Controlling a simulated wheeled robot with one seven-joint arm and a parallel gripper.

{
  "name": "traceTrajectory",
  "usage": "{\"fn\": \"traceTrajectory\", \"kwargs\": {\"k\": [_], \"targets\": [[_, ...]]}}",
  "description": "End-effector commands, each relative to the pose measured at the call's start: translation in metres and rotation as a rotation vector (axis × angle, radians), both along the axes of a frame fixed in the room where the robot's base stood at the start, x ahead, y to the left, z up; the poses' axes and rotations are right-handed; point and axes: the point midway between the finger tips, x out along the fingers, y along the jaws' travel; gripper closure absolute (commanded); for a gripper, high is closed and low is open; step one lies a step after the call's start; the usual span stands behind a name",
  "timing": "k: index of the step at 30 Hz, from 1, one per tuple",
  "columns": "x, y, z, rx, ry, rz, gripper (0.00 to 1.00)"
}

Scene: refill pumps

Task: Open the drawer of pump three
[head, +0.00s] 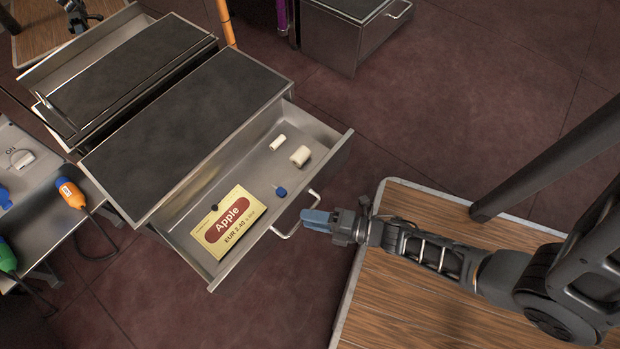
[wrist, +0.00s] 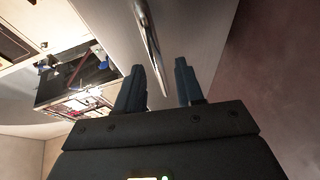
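A metal drawer (head: 338,150) under a dark-topped cabinet (head: 190,128) is pulled out in the head view; no pump number is readable. Its front has a bar handle (head: 287,236). My gripper (head: 305,218) is at this handle, just outside the drawer front. In the wrist view the two fingers (wrist: 160,85) stand apart, and the handle bar (wrist: 147,40) runs down into the gap between them. I cannot tell whether either finger touches it.
A second open drawer unit (head: 90,45) is behind on the left. Another cabinet with a handle (head: 345,35) stands at the top. Orange (head: 70,193) and green (head: 6,257) nozzles are at the left. A wooden table (head: 420,310) lies under my arm. The floor right of the drawer is clear.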

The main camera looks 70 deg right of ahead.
Motion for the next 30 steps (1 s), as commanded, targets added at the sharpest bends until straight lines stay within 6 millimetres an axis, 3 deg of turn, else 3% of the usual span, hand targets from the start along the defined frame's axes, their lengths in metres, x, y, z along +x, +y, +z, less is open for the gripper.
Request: {"fn": "traceTrajectory", "kwargs": {"k": [6,12,30], "targets": [[-0.037,-0.003,0.007,0.000,0.005,0.000,0.63],[-0.061,-0.005,0.011,0.001,0.002,0.000,0.63],[-0.067,-0.006,0.012,0.000,0.002,-0.001,0.63]]}}
